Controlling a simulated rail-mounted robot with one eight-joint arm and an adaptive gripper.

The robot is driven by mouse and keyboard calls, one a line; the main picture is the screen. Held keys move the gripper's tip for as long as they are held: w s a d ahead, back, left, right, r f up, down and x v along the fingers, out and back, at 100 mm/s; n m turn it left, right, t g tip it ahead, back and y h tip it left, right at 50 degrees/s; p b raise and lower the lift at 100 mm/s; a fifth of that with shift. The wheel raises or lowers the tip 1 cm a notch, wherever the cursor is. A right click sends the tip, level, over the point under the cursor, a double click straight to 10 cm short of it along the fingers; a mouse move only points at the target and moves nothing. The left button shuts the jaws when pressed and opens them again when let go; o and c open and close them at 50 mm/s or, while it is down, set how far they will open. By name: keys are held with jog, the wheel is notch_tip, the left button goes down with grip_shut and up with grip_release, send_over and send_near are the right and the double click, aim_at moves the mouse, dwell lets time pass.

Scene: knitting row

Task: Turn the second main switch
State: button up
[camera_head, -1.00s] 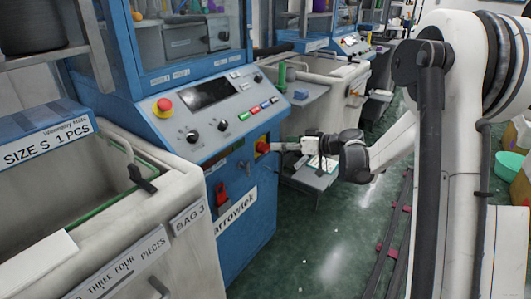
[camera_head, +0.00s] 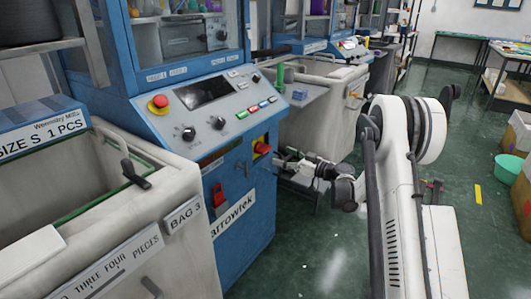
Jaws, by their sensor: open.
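A red main switch on a yellow plate (camera_head: 262,148) sits on the blue front of the near machine, below the right end of its control panel. Its knob is in plain view and looks tilted; its exact setting is too small to read. My gripper (camera_head: 279,168) is just below and right of this switch, apart from it, open and with nothing seen in it. Its fingertips are small and hard to make out against the machine edge. Further machines stand behind, but no other main switch can be clearly told there.
A red handle (camera_head: 219,197) sits lower on the same blue front. The sloped control panel (camera_head: 205,110) carries knobs, buttons and a red emergency stop (camera_head: 159,102). A pale bin (camera_head: 150,220) stands at the left. The green floor aisle on the right is mostly clear.

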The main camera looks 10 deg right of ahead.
aim_at(268, 150)
jog(key=b+x, duration=0.1)
jog(key=x, duration=0.8)
jog(key=shift+b, duration=0.35)
jog(key=shift+d, duration=0.1)
jog(key=c, duration=1.1)
jog(key=shift+c, duration=0.2)
